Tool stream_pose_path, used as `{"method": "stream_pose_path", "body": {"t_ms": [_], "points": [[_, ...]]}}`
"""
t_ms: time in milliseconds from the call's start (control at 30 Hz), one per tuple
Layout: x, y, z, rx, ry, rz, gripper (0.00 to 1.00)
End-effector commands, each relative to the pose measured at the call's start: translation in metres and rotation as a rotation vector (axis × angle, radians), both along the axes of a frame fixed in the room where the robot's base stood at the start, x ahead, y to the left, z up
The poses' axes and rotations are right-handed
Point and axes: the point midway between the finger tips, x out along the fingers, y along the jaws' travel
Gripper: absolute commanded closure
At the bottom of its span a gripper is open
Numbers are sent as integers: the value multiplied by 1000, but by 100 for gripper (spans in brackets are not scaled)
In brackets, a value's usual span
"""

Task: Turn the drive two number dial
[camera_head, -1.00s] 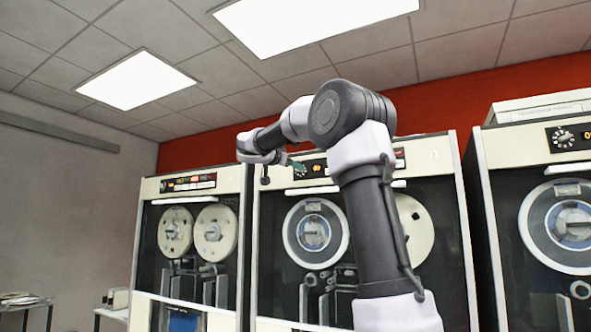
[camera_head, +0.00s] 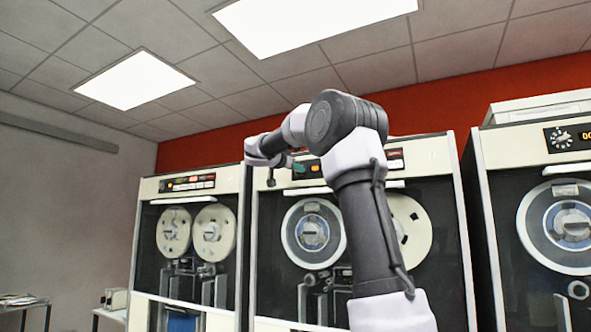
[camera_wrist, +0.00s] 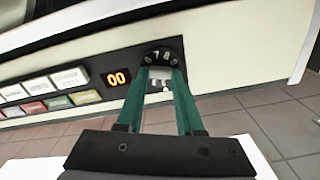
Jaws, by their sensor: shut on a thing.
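The number dial (camera_wrist: 160,55) is a dark round knob with pale numerals, 7 and 8 readable, on a black panel in the wrist view. My gripper (camera_wrist: 159,72) has two green fingers closed on the dial's knob from both sides. The fingers hide part of the dial. An orange display (camera_wrist: 117,77) beside it reads 00. In the head view, my gripper (camera_head: 300,168) is at the top panel of the middle tape drive (camera_head: 262,215), where the fingers and wrist cover the dial.
A row of coloured and white buttons (camera_wrist: 40,105) lies left of the display in the wrist view. Similar tape drives stand left (camera_head: 222,182) and right (camera_head: 488,190) of the middle one. A small table (camera_head: 35,302) is at the far left.

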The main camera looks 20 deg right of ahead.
Motion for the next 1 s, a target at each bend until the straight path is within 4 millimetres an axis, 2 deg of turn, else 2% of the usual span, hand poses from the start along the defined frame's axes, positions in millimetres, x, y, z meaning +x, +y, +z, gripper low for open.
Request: {"method": "stream_pose_path", "body": {"t_ms": [367, 1000], "points": [[1, 1, 0, -90, 118, 1, 100], [3, 3, -1, -454, 584, 1, 100]]}}
